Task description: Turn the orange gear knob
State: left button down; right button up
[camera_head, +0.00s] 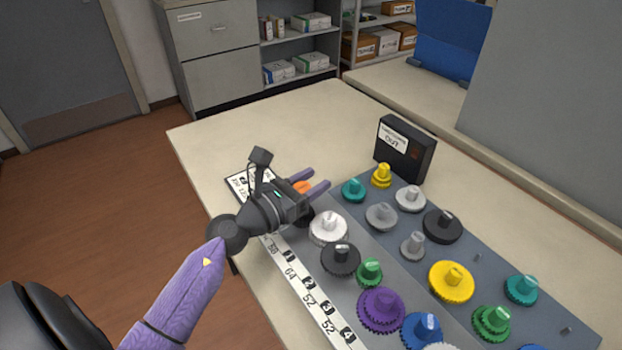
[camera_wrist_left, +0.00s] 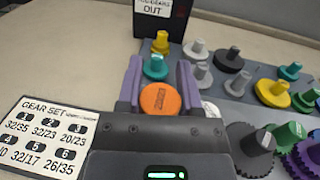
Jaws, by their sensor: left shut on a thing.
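The orange gear knob (camera_wrist_left: 160,98) shows from above in the left wrist view, between the two purple fingers of my left gripper (camera_wrist_left: 159,68). In the head view only a small orange patch (camera_head: 301,187) of it shows; my left gripper (camera_head: 318,178) hides the rest. The gripper is shut on the knob, one finger on each side, at the far left corner of the gear board. Whatever is under the knob is hidden. My right gripper is not in view.
A teal gear (camera_head: 353,190) and a white gear (camera_head: 328,228) stand close to the gripper. Several other coloured gears fill the grey board (camera_head: 397,262). A black box (camera_head: 405,150) stands behind it. A gear-set label (camera_wrist_left: 45,135) lies left. The far left tabletop (camera_head: 260,130) is clear.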

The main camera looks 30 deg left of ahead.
pick_arm(q)
jog(key=n+y+p, duration=0.1)
jog(key=y, duration=0.1)
jog(key=n+y+p, duration=0.3)
jog(key=y+p, duration=0.1)
jog(key=shift+a+r+n+y, duration=0.2)
jog(key=shift+a+n+y, duration=0.1)
jog(key=shift+y, duration=0.1)
jog(key=shift+a+n+y+p, duration=0.15)
jog(key=shift+n+y+p, duration=0.5)
jog(key=shift+y, duration=0.45)
jog(key=shift+a+f+n+g+y+p, duration=0.15)
jog(key=shift+n+g+y, duration=0.25)
jog(key=shift+n+y, duration=0.45)
jog(key=shift+a+f+n+g+y+p, duration=0.15)
jog(key=shift+n+g+y, duration=0.3)
jog(key=shift+y, duration=0.7)
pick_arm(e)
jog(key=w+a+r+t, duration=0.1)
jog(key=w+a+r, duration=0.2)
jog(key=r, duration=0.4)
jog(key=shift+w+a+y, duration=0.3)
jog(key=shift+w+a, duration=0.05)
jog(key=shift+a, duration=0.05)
pick_arm(q)
jog(key=shift+s+r, duration=0.1)
jog(key=shift+c, duration=1.3)
grip_release()
